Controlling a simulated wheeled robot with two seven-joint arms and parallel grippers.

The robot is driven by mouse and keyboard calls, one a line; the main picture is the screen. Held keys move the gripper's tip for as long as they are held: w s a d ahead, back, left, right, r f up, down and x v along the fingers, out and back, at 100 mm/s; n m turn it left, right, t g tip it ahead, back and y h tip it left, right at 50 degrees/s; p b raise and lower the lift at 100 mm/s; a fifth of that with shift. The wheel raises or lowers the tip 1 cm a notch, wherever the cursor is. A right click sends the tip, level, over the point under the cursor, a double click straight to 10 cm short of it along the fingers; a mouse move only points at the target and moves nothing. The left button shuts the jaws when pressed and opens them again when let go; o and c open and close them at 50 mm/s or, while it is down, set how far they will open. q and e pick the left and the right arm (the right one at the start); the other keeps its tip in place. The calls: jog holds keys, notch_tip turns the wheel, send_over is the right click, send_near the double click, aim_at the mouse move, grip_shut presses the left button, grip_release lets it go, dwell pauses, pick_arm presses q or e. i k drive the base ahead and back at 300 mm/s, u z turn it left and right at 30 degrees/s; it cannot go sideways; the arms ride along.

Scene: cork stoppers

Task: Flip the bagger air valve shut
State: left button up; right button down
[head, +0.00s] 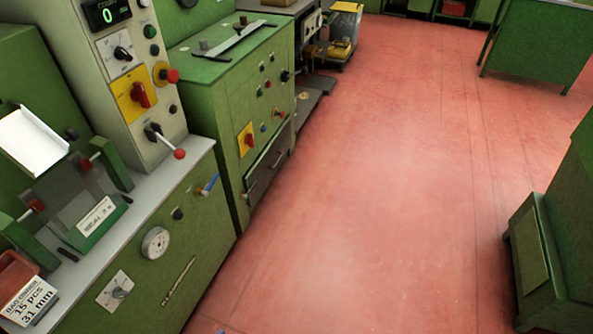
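A small valve with a blue handle (210,183), likely the bagger air valve, sits on the front of the green bagger cabinet (195,255), near its right end. The blue handle slants up to the right from a pale fitting. A round pressure gauge (155,242) is on the same front, lower left of the valve. Neither of my grippers shows in the head view, and nothing is seen touching the valve.
A red-knobbed lever (179,153) sticks out above the bench top (150,190). A red tray (15,270) and a bag order card (30,302) are at the lower left. The red floor (370,200) is clear; green machines (560,240) stand right.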

aim_at(205, 193)
jog(key=z, duration=0.2)
jog(key=i, duration=1.1)
jog(key=u, duration=1.9)
